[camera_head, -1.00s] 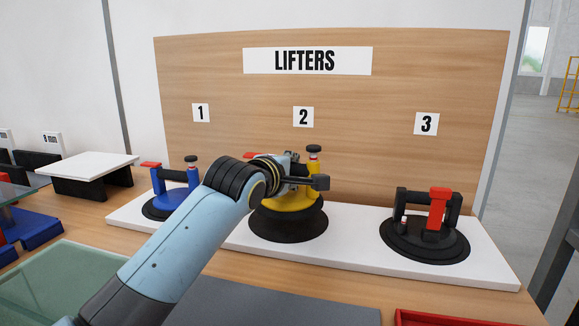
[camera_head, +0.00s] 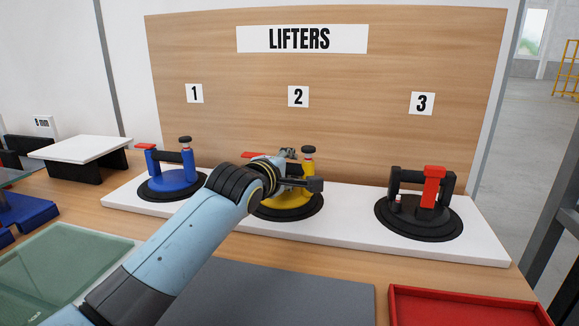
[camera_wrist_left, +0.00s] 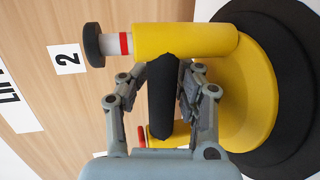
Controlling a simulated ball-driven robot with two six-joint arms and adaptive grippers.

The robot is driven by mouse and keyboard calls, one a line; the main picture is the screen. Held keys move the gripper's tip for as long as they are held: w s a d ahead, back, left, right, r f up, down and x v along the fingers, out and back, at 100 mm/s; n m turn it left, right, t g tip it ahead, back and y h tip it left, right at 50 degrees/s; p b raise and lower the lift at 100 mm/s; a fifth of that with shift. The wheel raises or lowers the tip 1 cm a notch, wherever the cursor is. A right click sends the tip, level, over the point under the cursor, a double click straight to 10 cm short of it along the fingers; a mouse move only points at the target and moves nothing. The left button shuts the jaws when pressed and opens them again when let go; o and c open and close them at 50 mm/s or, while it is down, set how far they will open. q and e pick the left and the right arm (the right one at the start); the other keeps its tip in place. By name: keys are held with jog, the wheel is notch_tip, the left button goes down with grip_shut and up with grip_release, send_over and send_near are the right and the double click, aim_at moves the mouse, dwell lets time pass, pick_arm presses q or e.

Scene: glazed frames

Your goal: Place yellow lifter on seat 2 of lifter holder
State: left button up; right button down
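The yellow lifter (camera_head: 287,201), with a yellow body, black suction disc and black handle, is upright at seat 2 of the white lifter holder (camera_head: 350,234), under the "2" label. Its disc appears to rest level on the holder, like its neighbours. My left gripper (camera_head: 287,178) is at its handle, partly hidden by my wrist. In the left wrist view, the gripper's fingers (camera_wrist_left: 162,95) close on the black handle from both sides, and the yellow lifter (camera_wrist_left: 190,40) fills the middle and right. My right gripper is not in view.
A blue lifter (camera_head: 172,183) stands at seat 1 and a black lifter with a red lever (camera_head: 420,218) at seat 3. A wooden "LIFTERS" panel (camera_head: 370,130) rises behind. A red tray (camera_head: 460,293), grey mat (camera_head: 290,290) and glass pane (camera_head: 60,270) lie in front.

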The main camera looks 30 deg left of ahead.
pick_arm(q)
jog(key=v, duration=1.2)
jog(key=shift+s, duration=0.1)
dwell(0.4)
